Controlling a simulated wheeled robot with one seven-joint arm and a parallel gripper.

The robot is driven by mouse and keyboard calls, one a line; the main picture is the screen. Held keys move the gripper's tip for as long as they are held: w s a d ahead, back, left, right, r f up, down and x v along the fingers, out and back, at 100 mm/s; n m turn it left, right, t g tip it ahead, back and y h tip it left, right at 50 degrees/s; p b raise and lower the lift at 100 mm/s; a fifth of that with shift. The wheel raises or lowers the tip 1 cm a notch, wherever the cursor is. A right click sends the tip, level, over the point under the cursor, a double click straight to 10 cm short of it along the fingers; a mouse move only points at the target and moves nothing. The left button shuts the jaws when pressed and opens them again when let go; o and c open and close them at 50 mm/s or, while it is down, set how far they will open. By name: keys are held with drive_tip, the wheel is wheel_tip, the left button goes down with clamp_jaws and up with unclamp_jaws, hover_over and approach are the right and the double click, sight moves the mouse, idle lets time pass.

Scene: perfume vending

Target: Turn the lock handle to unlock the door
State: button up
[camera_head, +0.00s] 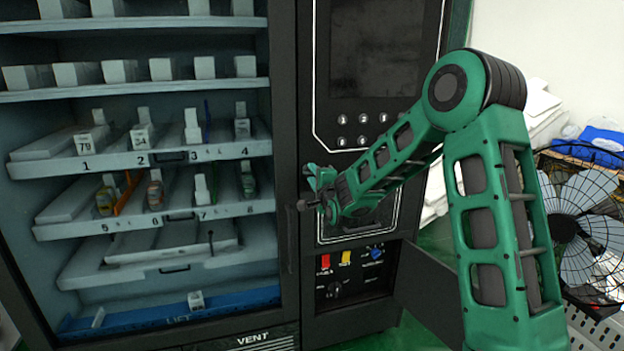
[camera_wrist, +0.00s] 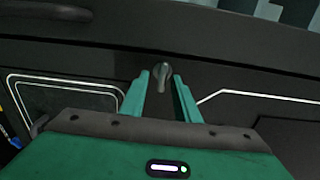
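The lock handle (camera_wrist: 163,74) is a small grey lever on a round base, set in the dark front of the machine in the wrist view. My gripper (camera_wrist: 159,92) is open, with one green finger on each side of the lever's line. The lever shows in the gap near the fingertips; I cannot tell whether it is between them in depth. No contact is visible. The door (camera_head: 284,120) looks shut.
A dark vertical door handle (camera_head: 291,235) is below and left of my gripper. An open panel below holds red and yellow switches (camera_head: 325,262) and a blue knob (camera_head: 376,252). A caged fan (camera_head: 590,215) stands at the right.

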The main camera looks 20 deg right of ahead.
drive_tip(key=s, duration=1)
drive_tip(key=shift+s, duration=0.35)
drive_tip(key=shift+f, duration=0.1)
drive_tip(key=s+d+f+n+g+h, duration=0.25)
drive_tip(key=s+d+g, duration=0.25)
drive_tip(key=s+d, duration=0.45)
drive_tip(key=s+d+f+n+g+h, duration=0.3)
drive_tip(key=s+d+g, duration=0.35)
drive_tip(key=s, duration=0.55)
drive_tip(key=s+a+n+g+y, duration=0.1)
drive_tip(key=s+n+g+y, duration=0.1)
drive_tip(key=s, duration=1.1)
drive_tip(key=s+a+f+n+g+y, duration=0.1)
drive_tip(key=s+a+n+g+y, duration=0.1)
drive_tip(key=s, duration=1.2)
drive_tip(key=shift+s+n+g+y, duration=0.2)
drive_tip(key=shift+n+g+y, duration=0.65)
drive_tip(key=shift+n+g, duration=0.35)
